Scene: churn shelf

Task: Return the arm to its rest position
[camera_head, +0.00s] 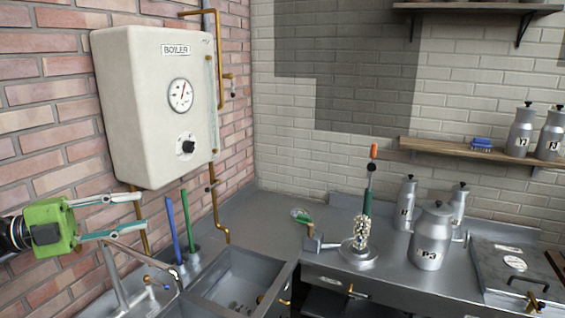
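My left gripper (141,212) comes in from the left edge of the head view. It has a green body and two light-coloured fingers spread apart, with nothing between them. It hangs in the air in front of the brick wall, below and left of the boiler (150,105). The faucet (115,270) is just below and right of it in the picture; I cannot tell the exact gap. My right gripper is out of view.
A sink (262,270) is set in the metal counter (270,210). Blue and green sticks (172,227) stand beside it. A large can (431,240) and two smaller cans stand on the right.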

